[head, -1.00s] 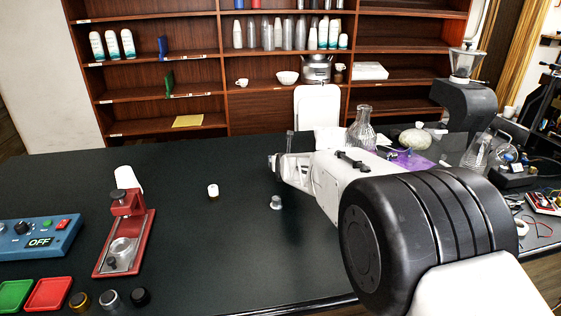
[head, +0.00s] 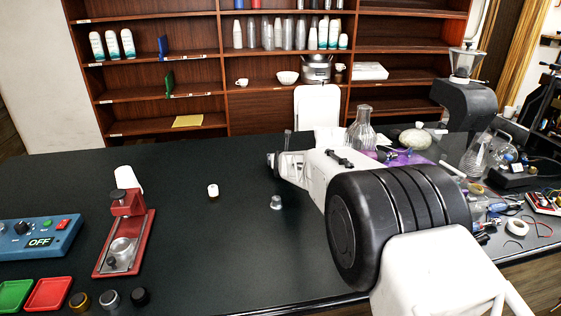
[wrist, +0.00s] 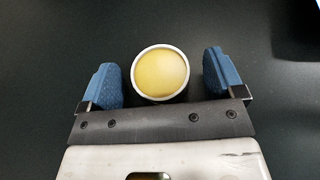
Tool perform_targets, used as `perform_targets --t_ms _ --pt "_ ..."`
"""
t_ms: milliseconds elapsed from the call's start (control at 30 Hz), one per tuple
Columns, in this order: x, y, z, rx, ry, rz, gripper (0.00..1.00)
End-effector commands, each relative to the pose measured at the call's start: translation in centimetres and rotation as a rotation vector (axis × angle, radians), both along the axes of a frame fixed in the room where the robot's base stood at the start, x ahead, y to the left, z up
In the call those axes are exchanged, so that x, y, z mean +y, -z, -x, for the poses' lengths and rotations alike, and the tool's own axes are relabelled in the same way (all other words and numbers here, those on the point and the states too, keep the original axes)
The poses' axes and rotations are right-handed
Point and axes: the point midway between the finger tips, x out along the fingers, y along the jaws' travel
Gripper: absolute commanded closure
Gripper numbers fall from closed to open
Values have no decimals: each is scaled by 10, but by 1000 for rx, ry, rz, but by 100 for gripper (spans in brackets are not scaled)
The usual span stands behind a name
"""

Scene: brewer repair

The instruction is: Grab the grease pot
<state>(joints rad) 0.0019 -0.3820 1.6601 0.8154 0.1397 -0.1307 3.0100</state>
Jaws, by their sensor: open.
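A round pot with a white rim and a yellow top, seemingly the grease pot (wrist: 161,73), is in the wrist view. It lies between the two blue fingers of my gripper (wrist: 163,78). The gripper is open, with a dark gap between the pot and each finger; the right gap looks a little wider. In the head view my gripper (head: 273,162) is at the left end of the arm, over the black table. Its fingers are not clear there, and I cannot make out the pot beside it.
A small white-topped jar (head: 213,190) and a small grey cup (head: 276,203) stand on the black table (head: 210,245). A red stand (head: 124,240) and blue OFF box (head: 38,236) are at left. A glass flask (head: 361,130) stands behind the arm. The table's middle front is clear.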

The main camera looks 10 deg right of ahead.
Motion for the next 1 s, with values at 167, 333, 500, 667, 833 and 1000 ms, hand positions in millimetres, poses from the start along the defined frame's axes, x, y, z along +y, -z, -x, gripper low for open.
perform_targets --t_ms 167,333,500,667,833,1000 --pt "0 0 0 0 0 0 12" --pt "0 0 0 0 0 0 12" --pt "0 0 0 0 0 0 14" --pt "0 0 0 0 0 0 38" --pt "0 0 0 0 0 0 64" --pt "0 -1 0 -1 0 0 70"
